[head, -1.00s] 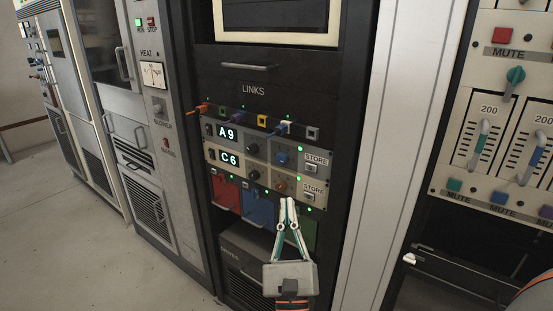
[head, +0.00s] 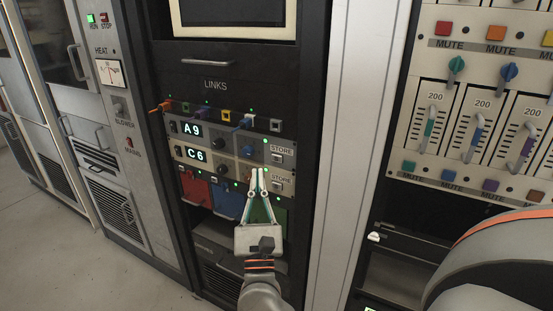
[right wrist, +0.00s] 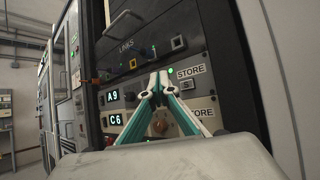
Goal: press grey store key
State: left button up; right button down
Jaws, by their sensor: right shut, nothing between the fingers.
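The upper unit, grey with an A9 display (head: 192,129), has a STORE key (head: 277,157) at its right end. It also shows in the right wrist view (right wrist: 187,84). The lower, beige unit with a C6 display (head: 196,154) has its own STORE key (head: 276,184); fingers partly cover this area in the right wrist view. My right gripper (head: 258,171) is shut and empty, fingertips pointing up at the units. In the head view its tips appear left of the lower key and below-left of the upper key. I cannot tell whether they touch the panel. My left gripper is out of view.
A row of coloured sockets with plugged cables (head: 206,113) runs above the units. A fader panel (head: 480,110) stands right of the pale rack post (head: 346,130).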

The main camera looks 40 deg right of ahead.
send_near(272, 147)
notch_tip(272, 147, up, 3)
jog(key=w, duration=0.2)
jog(key=shift+w+d+f, duration=0.2)
jog(key=shift+w+d, duration=0.1)
jog(key=shift+d, duration=0.35)
dwell(0.6)
jog(key=shift+d, duration=0.15)
jog(key=shift+w+d, duration=0.15)
jog(key=shift+d, duration=0.1)
dwell(0.3)
